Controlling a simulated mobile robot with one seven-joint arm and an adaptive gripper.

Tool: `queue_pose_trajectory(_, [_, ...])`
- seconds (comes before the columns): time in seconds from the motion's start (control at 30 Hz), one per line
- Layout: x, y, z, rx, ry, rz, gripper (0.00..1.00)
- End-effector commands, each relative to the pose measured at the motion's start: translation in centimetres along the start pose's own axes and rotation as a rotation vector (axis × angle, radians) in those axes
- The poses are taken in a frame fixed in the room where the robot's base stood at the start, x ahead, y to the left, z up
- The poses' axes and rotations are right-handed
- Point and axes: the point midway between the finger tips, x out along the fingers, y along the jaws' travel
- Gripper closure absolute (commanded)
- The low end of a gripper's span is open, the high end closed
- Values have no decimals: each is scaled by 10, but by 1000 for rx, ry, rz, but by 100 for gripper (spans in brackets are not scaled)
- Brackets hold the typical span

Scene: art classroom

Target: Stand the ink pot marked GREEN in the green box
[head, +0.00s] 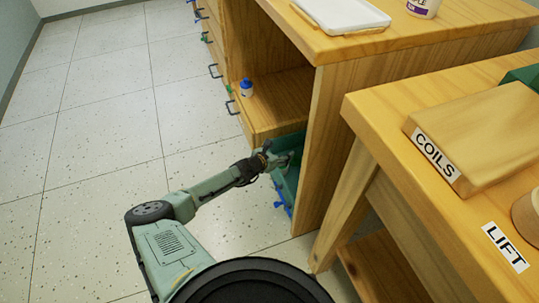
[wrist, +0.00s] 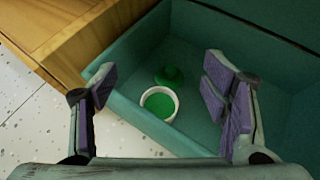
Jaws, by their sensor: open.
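A small round pot with a white rim and green contents (wrist: 159,104) stands upright inside the teal-green box (wrist: 130,112) in the wrist view. Its side marking is not visible. In the head view the box (head: 291,182) is low at the cabinet's open end, partly hidden by my arm. My gripper (wrist: 158,82) is open, with its purple-padded fingers apart on either side of the pot in the picture. It also shows at the box in the head view (head: 279,159); the pot is hidden there.
A blue-capped bottle (head: 246,88) stands on the cabinet shelf above the box. The cabinet's side panel (head: 325,150) rises close to my gripper. A table (head: 400,130) with a wooden block labelled COILS (head: 480,140) is at right. The floor at left is clear.

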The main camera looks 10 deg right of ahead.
Motion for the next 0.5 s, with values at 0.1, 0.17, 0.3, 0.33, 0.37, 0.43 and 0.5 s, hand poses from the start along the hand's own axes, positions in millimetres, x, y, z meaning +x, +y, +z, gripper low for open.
queue_pose_trajectory(0.1, [-32,1,3,-2,-2,2,32])
queue_pose_trajectory(0.17, [-45,1,3,-1,-2,2,32])
queue_pose_trajectory(0.3, [-71,1,2,0,-2,2,32])
queue_pose_trajectory(0.33, [-75,1,2,1,-2,1,32])
queue_pose_trajectory(0.37, [-79,0,2,0,-2,1,32])
queue_pose_trajectory(0.43, [-86,0,1,1,-2,0,32])
queue_pose_trajectory(0.5, [-91,0,1,1,-2,0,32])
